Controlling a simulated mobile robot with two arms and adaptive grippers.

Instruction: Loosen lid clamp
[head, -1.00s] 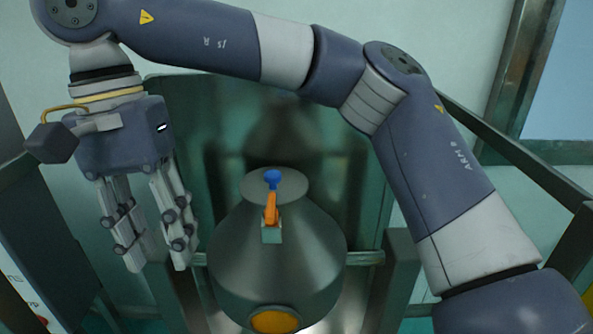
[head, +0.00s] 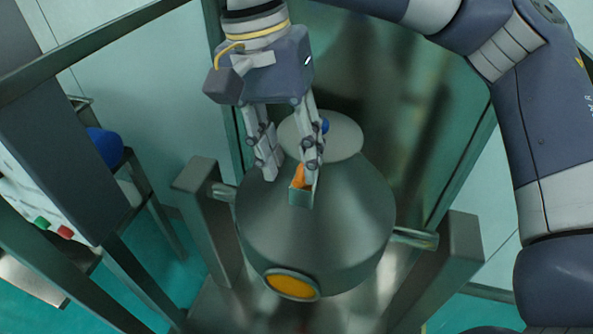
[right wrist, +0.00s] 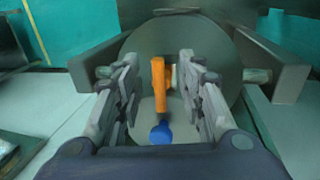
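The lid clamp is an orange lever (head: 300,174) with a blue ball knob (head: 325,126). It sits at a small metal bracket (head: 301,194) on the shoulder of the grey conical sieve vessel (head: 340,215), by the round lid (head: 345,136). My right gripper (head: 290,170) is over the clamp with its fingers spread, and one finger partly hides the lever. In the right wrist view, the orange lever (right wrist: 158,88) and blue knob (right wrist: 160,133) lie between the two open fingers, with visible gaps on both sides. My left gripper is out of view.
Metal posts (head: 203,220) stand at both sides of the vessel. An orange round port (head: 292,284) is low on its front. A panel with green and red buttons (head: 53,227) is at the left, with a blue round object (head: 104,146) behind it.

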